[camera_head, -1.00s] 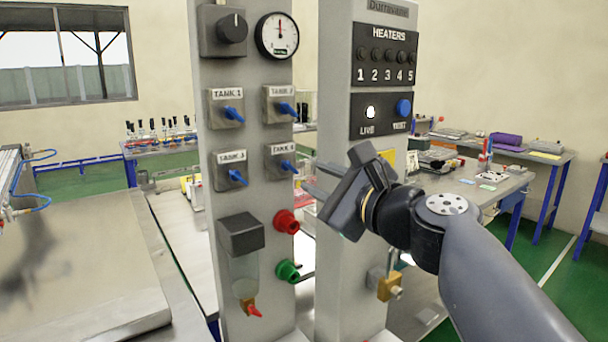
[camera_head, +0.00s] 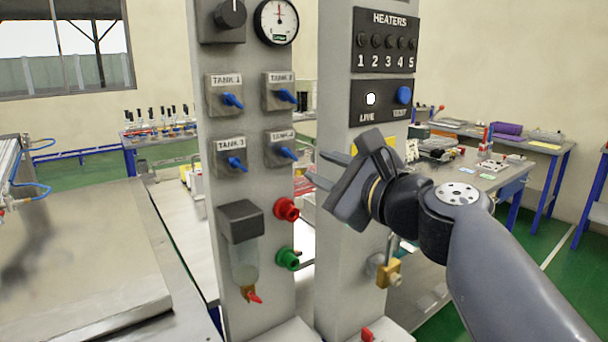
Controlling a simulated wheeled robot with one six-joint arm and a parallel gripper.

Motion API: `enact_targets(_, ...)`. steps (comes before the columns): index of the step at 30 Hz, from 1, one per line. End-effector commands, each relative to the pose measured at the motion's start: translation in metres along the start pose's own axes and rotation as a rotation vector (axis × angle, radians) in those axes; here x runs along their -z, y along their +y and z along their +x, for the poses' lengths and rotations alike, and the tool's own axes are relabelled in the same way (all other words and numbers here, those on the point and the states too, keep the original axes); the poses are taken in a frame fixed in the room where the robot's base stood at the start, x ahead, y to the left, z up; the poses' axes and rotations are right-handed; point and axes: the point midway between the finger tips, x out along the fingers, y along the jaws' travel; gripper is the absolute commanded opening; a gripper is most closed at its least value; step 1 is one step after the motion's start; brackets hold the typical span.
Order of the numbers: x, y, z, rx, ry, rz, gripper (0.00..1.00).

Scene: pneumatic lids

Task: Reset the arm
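My gripper (camera_head: 328,170) is dark grey and points left in front of the right grey column. Its two fingers show as thin prongs with a gap between them, and nothing is between them. The left column (camera_head: 211,170) carries blue valve handles labelled as tanks, such as the top-left one (camera_head: 232,101). It also has a red fitting (camera_head: 287,209) and a green fitting (camera_head: 288,258). The fingertips are near the left column's right edge; I cannot tell whether they touch it. My gripper and wrist hide part of the right column.
The right column (camera_head: 338,255) carries a HEATERS panel (camera_head: 387,43), a blue button (camera_head: 404,95) and a brass fitting (camera_head: 389,274). A black knob (camera_head: 231,13) and a gauge (camera_head: 277,22) top the left column. A metal worktop (camera_head: 90,250) is at left. Benches stand behind.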

Motion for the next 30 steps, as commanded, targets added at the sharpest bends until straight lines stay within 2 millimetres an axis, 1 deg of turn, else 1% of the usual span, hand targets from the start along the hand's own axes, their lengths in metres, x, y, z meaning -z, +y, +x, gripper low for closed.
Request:
enact_targets(1,-0.001,0.001,0.011,-0.006,-0.002,0.002,0.27)
enact_targets(6,-0.001,0.001,0.041,-0.004,-0.001,0.002,0.27)
enact_targets(12,0.0,0.0,0.069,-0.002,0.0,0.001,0.27)
enact_targets(15,-0.001,0.0,0.078,-0.002,-0.001,0.0,0.27)
enact_targets(19,-0.001,0.0,0.084,0.0,0.0,0.0,0.27)
enact_targets(30,0.0,0.0,0.083,0.001,0.0,0.016,0.27)
